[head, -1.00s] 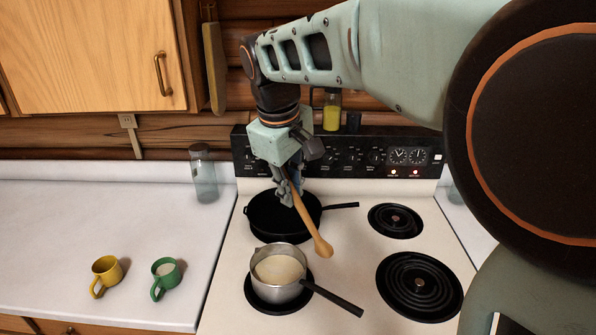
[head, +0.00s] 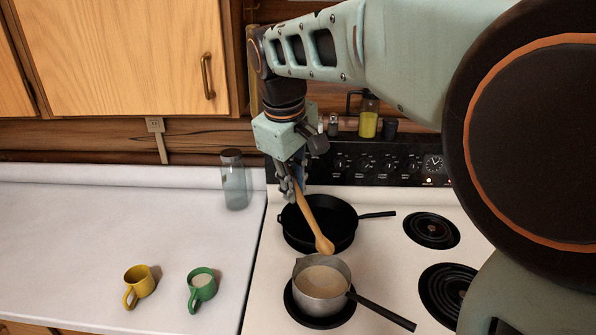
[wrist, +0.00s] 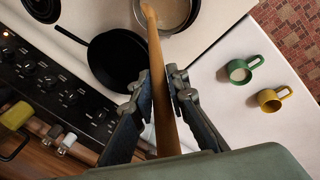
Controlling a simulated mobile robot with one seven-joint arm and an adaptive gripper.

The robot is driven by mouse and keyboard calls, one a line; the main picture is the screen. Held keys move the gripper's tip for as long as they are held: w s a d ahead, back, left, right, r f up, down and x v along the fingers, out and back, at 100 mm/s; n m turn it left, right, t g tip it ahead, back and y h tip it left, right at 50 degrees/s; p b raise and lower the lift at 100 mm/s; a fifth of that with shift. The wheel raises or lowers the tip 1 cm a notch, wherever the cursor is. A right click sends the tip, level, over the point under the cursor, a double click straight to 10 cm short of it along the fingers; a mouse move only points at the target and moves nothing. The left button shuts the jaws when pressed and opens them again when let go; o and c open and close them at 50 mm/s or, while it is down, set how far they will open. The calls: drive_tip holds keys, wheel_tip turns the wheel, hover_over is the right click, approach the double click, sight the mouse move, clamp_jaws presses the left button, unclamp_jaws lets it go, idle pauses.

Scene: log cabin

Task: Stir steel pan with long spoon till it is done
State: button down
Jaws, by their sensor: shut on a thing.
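My gripper (head: 291,188) is shut on the wooden long spoon (head: 318,228), above the black skillet. The spoon slants down to the right, and its bowl end shows just above the back rim of the steel pan in the head view. The steel pan (head: 322,308) sits on the front left burner with a pale creamy content and a black handle pointing to the front right. In the wrist view the spoon (wrist: 159,90) runs between the fingers (wrist: 160,85) toward the steel pan (wrist: 194,14). Whether the spoon touches the content cannot be told.
A black skillet (head: 340,222) stands on the back left burner. Two right burners (head: 432,230) are bare. A yellow mug (head: 139,283), a green mug (head: 202,287) and a glass jar (head: 234,185) stand on the left counter. A yellow-filled pitcher (head: 368,123) stands behind the stove panel.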

drive_tip(key=shift+a, duration=0.2)
wheel_tip(320, 180, down, 12)
drive_tip(key=b, duration=0.9)
drive_tip(key=shift+r, duration=0.1)
idle(0.6)
